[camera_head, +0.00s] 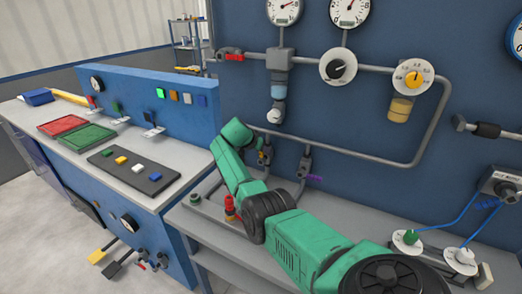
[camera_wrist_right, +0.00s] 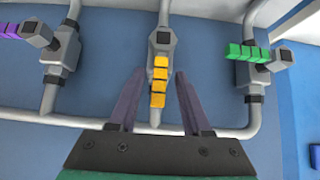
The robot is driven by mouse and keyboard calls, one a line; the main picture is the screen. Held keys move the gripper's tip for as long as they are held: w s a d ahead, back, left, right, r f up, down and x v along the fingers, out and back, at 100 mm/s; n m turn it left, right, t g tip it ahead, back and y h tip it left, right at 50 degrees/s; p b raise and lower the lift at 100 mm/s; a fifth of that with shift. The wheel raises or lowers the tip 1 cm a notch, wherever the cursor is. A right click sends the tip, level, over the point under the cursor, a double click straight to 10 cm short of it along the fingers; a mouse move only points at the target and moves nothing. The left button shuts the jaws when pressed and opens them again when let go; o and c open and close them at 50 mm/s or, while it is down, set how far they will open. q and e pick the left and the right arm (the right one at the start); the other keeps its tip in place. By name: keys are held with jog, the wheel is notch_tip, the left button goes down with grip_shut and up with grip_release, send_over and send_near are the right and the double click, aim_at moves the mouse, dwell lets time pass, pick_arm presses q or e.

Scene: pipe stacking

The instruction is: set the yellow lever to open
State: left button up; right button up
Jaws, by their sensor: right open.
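The yellow lever (camera_wrist_right: 158,82) is a segmented yellow handle on a grey valve (camera_wrist_right: 162,40) in the middle of the right wrist view. It lies roughly in line with its vertical pipe. My right gripper (camera_wrist_right: 159,75) is open, with one dark finger on each side of the lever and a visible gap to both. I cannot tell how deep the fingers reach. In the head view a small bit of the yellow lever (camera_head: 262,156) shows beside my green right arm, which hides most of it. My left gripper is not in view.
A purple lever (camera_wrist_right: 15,30) and a green lever (camera_wrist_right: 255,52) sit on neighbouring valves, both set across their pipes. A horizontal pipe (camera_wrist_right: 85,124) joins the vertical ones. A red valve handle (camera_head: 229,205) stands near my arm. A blue panel (camera_head: 150,105) stands at the left.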

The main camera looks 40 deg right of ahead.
jog(key=b+v, duration=0.2)
jog(key=v, duration=1.2)
jog(key=shift+a+r, duration=0.15)
jog(key=shift+a, duration=0.05)
jog(key=shift+s, duration=0.1)
